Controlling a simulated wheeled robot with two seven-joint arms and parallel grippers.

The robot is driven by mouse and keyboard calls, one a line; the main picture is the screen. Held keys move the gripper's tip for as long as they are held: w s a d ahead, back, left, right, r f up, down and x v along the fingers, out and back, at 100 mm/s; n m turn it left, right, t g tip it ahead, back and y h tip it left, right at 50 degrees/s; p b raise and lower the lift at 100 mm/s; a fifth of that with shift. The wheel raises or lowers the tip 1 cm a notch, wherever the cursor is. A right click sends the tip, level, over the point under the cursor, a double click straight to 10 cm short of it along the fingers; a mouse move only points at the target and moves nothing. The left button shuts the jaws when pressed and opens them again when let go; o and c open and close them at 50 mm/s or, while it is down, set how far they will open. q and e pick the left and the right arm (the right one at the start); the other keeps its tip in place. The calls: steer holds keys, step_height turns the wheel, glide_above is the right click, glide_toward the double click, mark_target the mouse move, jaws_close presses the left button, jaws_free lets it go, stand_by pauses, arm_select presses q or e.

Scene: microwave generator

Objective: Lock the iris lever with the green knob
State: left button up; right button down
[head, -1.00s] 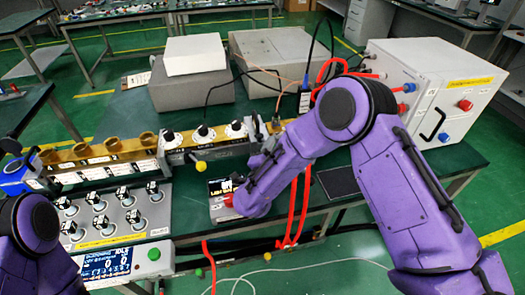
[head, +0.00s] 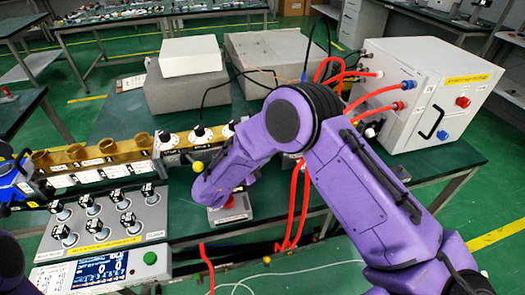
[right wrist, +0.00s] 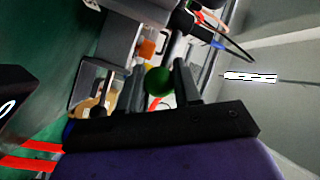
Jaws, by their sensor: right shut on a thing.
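The green knob (right wrist: 158,80) shows in the right wrist view, a dark green ball between the two dark fingers of my right gripper (right wrist: 160,88). My right gripper is shut on it. The rest of the iris lever is mostly hidden behind the fingers. In the head view my right forearm covers the gripper, the green knob and the lever. My left gripper is out of view; only a sliver of my left arm shows at the lower left edge.
A brass waveguide line (head: 95,157) with several dials runs along the bench; a yellow knob (head: 197,167) hangs from it beside my right arm. A grey control box (head: 112,218) stands in front. Red hoses (head: 295,205) run near my arm to a white cabinet (head: 425,105).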

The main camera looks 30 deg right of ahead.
steer(key=c, duration=1.1)
jaws_free()
steer(key=shift+r, duration=0.3)
steer(key=shift+o, duration=1.3)
step_height(320, 180, up, 3)
steer(key=shift+w, duration=0.15)
steer(key=s+r, duration=0.1)
steer(key=r, duration=0.1)
steer(key=s+a+r+b, duration=0.1)
steer(key=s+r, duration=0.1)
steer(key=shift+s+a+r, duration=0.15)
steer(key=shift+s+a, duration=0.05)
steer(key=shift+s, duration=0.05)
steer(key=shift+c, duration=1.3)
steer(key=s+a+r+b, duration=0.1)
steer(key=s+a+r, duration=0.3)
steer(key=s, duration=0.5)
steer(key=shift+s+a+r, duration=0.2)
steer(key=shift+a+r, duration=0.1)
steer(key=shift+r, duration=0.25)
